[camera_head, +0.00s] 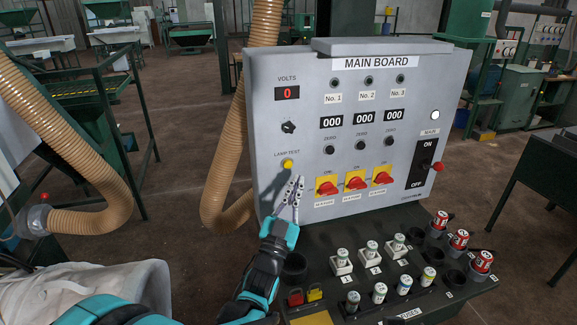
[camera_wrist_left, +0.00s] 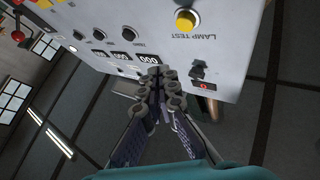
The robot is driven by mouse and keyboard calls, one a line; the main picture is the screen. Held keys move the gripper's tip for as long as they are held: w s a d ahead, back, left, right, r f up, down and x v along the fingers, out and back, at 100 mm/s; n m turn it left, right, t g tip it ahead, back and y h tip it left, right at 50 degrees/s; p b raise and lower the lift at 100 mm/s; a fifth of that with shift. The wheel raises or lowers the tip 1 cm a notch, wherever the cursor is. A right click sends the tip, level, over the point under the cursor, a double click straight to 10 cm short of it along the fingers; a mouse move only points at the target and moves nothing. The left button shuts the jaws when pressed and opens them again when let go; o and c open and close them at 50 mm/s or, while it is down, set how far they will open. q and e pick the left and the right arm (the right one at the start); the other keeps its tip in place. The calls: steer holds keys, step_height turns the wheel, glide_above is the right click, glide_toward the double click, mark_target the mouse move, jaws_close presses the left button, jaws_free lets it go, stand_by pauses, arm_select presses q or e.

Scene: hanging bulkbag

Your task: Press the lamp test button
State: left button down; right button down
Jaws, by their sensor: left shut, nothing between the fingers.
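The lamp test button (camera_head: 287,163) is a round yellow button on the left side of the grey main board (camera_head: 265,125), under the label LAMP TEST. It also shows in the left wrist view (camera_wrist_left: 186,20) near the top. My left gripper (camera_head: 297,180) is shut and empty, its fingertips pointing up just right of and below the button in the head view. In the left wrist view the closed fingers (camera_wrist_left: 157,76) lie below and left of the button, apart from it in the picture. I cannot tell the exact gap to the board. My right gripper is not in view.
Three red switches on yellow plates (camera_head: 355,184) sit right of my left gripper. A red main switch (camera_head: 437,166) is at the far right. Below is a dark console (camera_head: 400,260) with several fuses. A ribbed hose (camera_head: 228,195) hangs left of the board.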

mark_target(291, 175)
arm_select(q)
steer(key=shift+w+a, duration=0.25)
steer(key=shift+w, duration=0.55)
steer(key=shift+w+a, duration=0.25)
steer(key=shift+w, duration=0.55)
steer(key=shift+w+a, duration=0.25)
steer(key=shift+w, duration=0.55)
steer(key=shift+w, duration=0.1)
steer(key=shift+w+a, duration=0.15)
steer(key=shift+w, duration=0.15)
steer(key=shift+w+a, duration=0.15)
steer(key=shift+w, duration=0.25)
stand_by(0.5)
steer(key=shift+s+d+b, duration=0.3)
steer(key=shift+s, duration=0.55)
steer(key=s, duration=0.1)
steer(key=s+d, duration=0.1)
steer(key=s, duration=0.2)
steer(key=shift+s+d, duration=0.25)
steer(key=shift+s, duration=0.1)
